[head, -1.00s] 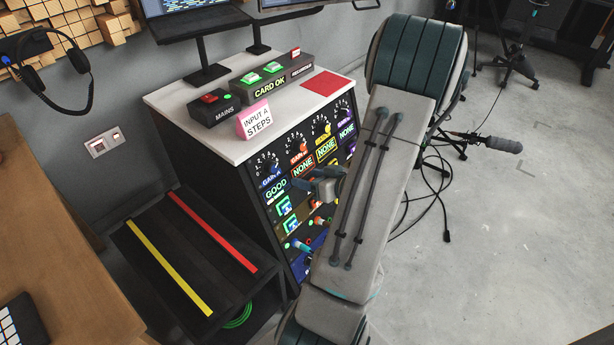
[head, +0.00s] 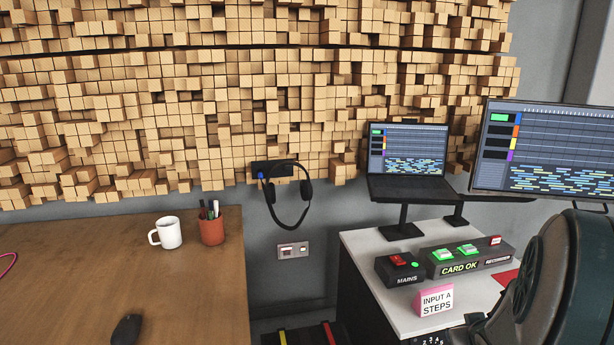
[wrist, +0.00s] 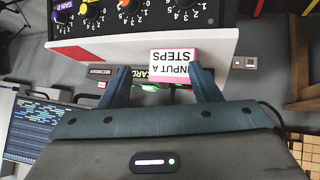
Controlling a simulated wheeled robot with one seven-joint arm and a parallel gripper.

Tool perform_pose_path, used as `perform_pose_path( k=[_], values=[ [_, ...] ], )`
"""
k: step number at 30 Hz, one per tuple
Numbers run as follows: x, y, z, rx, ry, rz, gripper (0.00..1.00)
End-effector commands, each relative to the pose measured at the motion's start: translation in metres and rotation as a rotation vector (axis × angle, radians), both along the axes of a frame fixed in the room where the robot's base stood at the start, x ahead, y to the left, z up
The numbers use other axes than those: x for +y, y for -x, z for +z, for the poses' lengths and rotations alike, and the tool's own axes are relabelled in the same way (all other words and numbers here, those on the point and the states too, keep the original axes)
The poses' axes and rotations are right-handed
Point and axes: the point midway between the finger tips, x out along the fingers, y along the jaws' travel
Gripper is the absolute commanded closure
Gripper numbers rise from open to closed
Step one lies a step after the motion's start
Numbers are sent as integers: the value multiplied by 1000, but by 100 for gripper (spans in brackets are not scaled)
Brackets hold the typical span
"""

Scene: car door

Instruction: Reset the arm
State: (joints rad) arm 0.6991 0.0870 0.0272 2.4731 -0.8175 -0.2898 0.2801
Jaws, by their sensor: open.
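My gripper (wrist: 159,69) shows in the wrist view with its two blue-grey fingers spread apart and nothing held. The view is upside down, and the pink-edged "INPUT A STEPS" card (wrist: 174,66) appears beyond and between the fingers. I cannot tell the exact distance to it. In the head view, part of my arm fills the lower right corner, in front of the right side of the white-topped console (head: 366,268). My fingers are not clear there.
On the console are the MAINS box (head: 401,268), the CARD OK box (head: 460,260) and the card (head: 434,301). A laptop (head: 409,160) and a monitor (head: 550,150) stand above. A wooden desk (head: 80,270) holds a white mug (head: 166,232) and a pen cup (head: 211,229). A headset (head: 287,194) hangs on the wall.

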Motion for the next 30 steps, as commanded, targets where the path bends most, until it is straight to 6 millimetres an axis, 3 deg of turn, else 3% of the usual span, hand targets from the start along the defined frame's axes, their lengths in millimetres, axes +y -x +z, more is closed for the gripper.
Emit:
perform_pose_path(
  k=[1,3,8,15,21,24,30],
  values=[
    [14,-1,30,25,20,-9,43],
    [32,3,53,70,29,-36,43],
    [82,24,101,175,-3,-74,43],
    [175,79,157,357,-139,-21,43],
    [226,121,180,475,-237,59,43],
    [237,131,184,502,-258,78,43],
    [239,133,183,512,-264,82,43]
  ],
)
